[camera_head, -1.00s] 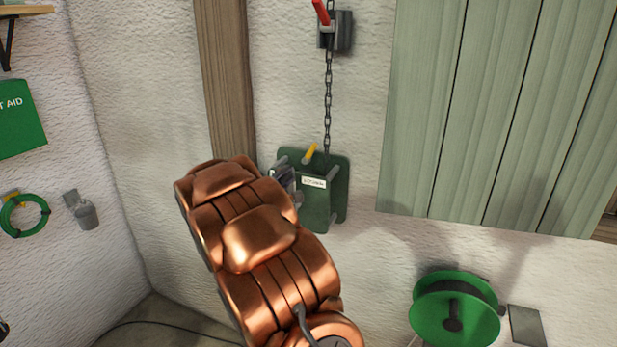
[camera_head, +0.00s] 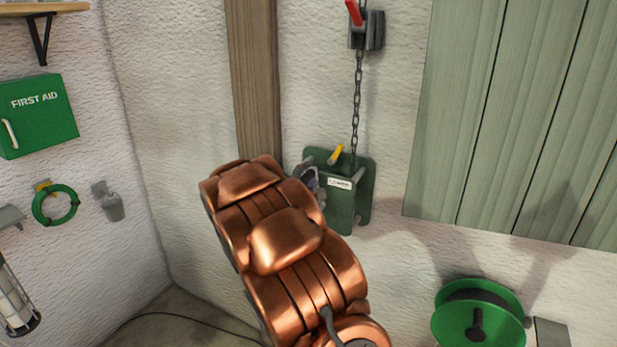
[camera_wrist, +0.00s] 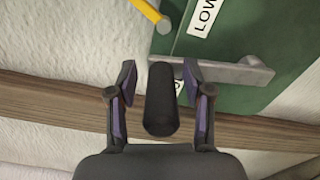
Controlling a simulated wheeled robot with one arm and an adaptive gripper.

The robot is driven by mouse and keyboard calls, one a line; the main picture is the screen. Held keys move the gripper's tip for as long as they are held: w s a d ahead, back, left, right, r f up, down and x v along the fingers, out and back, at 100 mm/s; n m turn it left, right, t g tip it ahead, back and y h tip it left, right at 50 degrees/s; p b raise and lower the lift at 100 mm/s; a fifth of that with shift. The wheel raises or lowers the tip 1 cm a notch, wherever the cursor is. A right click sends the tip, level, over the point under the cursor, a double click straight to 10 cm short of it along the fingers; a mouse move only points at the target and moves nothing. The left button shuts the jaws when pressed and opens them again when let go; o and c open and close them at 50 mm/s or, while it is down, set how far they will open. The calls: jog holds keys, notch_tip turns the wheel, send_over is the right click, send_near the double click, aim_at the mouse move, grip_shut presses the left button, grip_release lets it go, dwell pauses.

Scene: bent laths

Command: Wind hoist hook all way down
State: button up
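The hoist winch is a green wall box (camera_head: 364,200) with a white label and a yellow lever (camera_head: 336,155) on top. A chain (camera_head: 356,100) rises from it to a grey bracket with a red part (camera_head: 354,12). My gripper (camera_head: 308,180) is at the box's left side, partly hidden by my copper arm. In the wrist view my gripper (camera_wrist: 160,92) is open, its fingers on either side of the black crank grip (camera_wrist: 161,105), with gaps showing. The grey crank arm (camera_wrist: 220,73) runs right across the green box. I cannot make out the hook.
A wooden post (camera_head: 254,80) stands just left of the winch. Green-grey boards (camera_head: 500,120) are at right, with a green reel (camera_head: 478,318) below. A first aid box (camera_head: 38,115) and green coil (camera_head: 55,204) hang on the left wall.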

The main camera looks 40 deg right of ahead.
jog(key=shift+a, duration=0.15)
jog(key=v, duration=1.1)
jog(key=shift+s+a, duration=0.25)
jog(key=shift+a, duration=0.05)
